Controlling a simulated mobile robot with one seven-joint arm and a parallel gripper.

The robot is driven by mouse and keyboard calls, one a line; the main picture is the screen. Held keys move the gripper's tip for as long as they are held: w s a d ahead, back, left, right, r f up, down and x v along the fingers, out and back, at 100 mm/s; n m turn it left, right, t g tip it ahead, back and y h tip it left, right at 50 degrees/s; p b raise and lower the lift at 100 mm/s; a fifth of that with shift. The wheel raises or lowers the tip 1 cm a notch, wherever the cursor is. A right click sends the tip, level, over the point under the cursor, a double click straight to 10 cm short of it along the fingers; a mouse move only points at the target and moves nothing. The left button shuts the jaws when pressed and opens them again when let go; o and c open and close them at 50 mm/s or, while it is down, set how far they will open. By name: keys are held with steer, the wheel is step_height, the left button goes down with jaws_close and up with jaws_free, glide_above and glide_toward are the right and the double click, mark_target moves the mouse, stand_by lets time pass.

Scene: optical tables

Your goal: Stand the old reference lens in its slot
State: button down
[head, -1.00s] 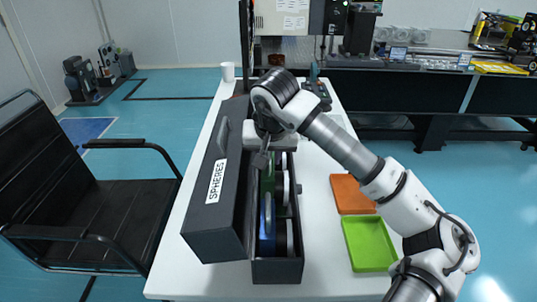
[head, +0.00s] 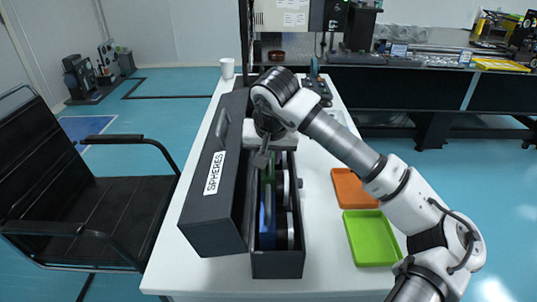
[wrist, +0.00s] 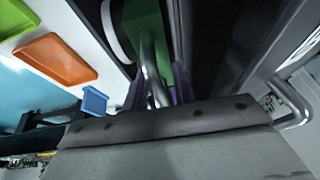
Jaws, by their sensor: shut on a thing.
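A long dark case (head: 277,266) stands open on the white table, its lid marked SPHERES (head: 214,172) leaning out to the left. Inside stand a green holder (head: 267,174), a blue holder (head: 267,222) and pale round discs (head: 285,186) to their right. I cannot tell which piece is the old reference lens. My gripper (head: 262,160) is low over the case, by the green holder. In the wrist view the dark finger pad (wrist: 165,122) hides most of the grip. A bent metal handle (wrist: 150,60) shows just beyond it, against a green plate (wrist: 155,20); the gripper appears shut on this handle.
An orange tray (head: 354,187) and a green tray (head: 370,238) lie right of the case. A white cup (head: 227,68) stands at the table's far left corner. A black chair (head: 100,210) is close on the left. Table right of the case is partly clear.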

steer(key=shift+f+b, duration=0.35)
steer(key=shift+b, duration=0.05)
steer(key=c, duration=1.1)
jaws_free()
steer(key=shift+o, duration=0.7)
steer(key=o, duration=0.7)
steer(key=shift+r, duration=0.1)
steer(key=shift+r+p, duration=2.35)
steer(key=shift+r, duration=2.1)
